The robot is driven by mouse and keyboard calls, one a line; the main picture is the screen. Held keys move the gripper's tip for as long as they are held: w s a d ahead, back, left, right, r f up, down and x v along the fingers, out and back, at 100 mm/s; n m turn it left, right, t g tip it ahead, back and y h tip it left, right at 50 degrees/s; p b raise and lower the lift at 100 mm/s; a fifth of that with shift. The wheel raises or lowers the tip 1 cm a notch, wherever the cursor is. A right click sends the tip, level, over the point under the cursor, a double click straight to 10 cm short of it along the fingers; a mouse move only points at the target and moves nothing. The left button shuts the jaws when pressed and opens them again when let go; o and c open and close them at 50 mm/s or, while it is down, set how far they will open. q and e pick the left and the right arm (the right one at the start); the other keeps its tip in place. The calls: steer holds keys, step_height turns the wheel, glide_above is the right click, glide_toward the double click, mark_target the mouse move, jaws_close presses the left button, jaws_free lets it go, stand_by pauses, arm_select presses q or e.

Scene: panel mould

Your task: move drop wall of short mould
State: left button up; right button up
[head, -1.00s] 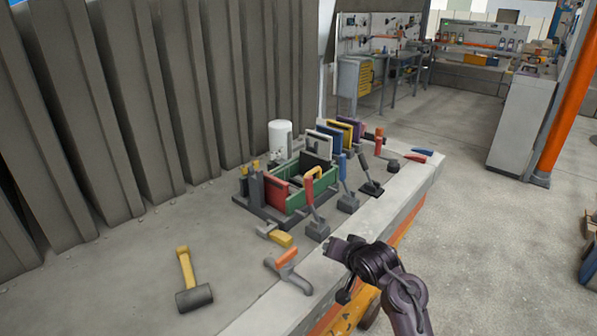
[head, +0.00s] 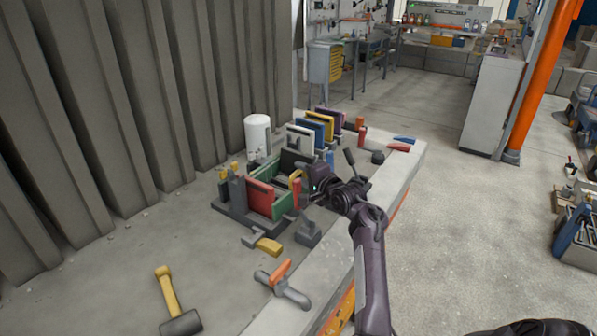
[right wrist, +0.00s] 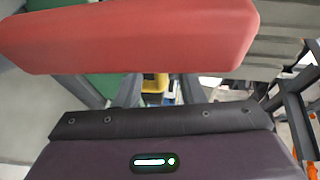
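The short mould stands on the bench, with a green side wall (head: 283,207), a red end wall (head: 259,196) and a dark upright panel (head: 291,160) with a yellow handle (head: 295,177). I cannot tell for certain which panel is the drop wall. My right gripper (head: 312,188) is at the mould's right side, close to the yellow handle and a red-handled clamp (head: 296,192). In the right wrist view a red bar (right wrist: 140,38) crosses close in front of the camera. My right gripper's fingers (right wrist: 157,92) look parted, with something yellow beyond them. My left gripper is out of view.
Behind the mould stand white, blue, yellow and purple panels (head: 308,137) and a white cylinder (head: 257,134). A mallet (head: 181,322), an orange-handled tool (head: 281,283) and a yellow-handled tool (head: 267,245) lie nearer.

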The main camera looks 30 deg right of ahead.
steer(key=shift+w+f, duration=0.2)
steer(key=shift+w, duration=0.95)
steer(key=c, duration=0.7)
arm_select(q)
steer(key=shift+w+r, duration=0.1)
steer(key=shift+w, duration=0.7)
arm_select(e)
steer(key=shift+f, duration=0.1)
jaws_close()
